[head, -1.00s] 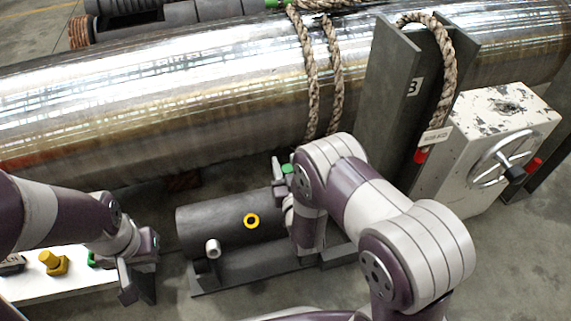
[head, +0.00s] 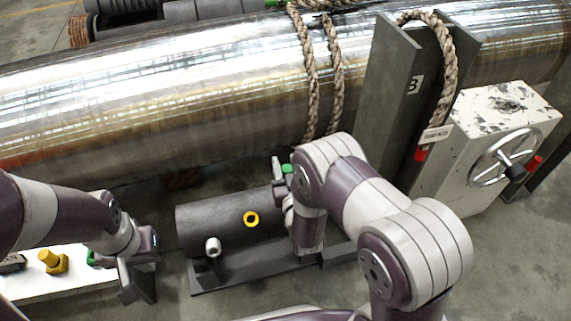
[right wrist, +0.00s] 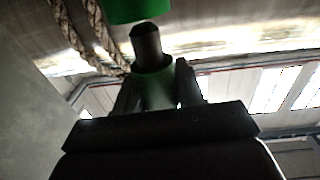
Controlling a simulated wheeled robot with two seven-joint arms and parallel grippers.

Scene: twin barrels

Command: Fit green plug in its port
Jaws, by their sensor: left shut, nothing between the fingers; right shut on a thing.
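In the right wrist view, my right gripper (right wrist: 158,92) is shut on the green plug (right wrist: 155,88), whose dark pin points up the picture. A second green part (right wrist: 136,10), cut off by the top edge, lies just beyond the pin tip; the gap is hard to judge. In the head view, my right gripper (head: 280,180) is at the right end of the dark grey cylinder (head: 215,225), partly behind my arm. A green patch (head: 288,169) shows there; I cannot tell whether it is plug or port. My left gripper (head: 140,277) is shut and empty by the white board.
The cylinder has a yellow ring port (head: 251,219) and a pale fitting (head: 213,247) on its front. The white board (head: 45,285) carries a yellow part (head: 52,261) and a green part (head: 91,258). A large shiny barrel (head: 180,110) lies behind; a handwheel box (head: 500,125) stands right.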

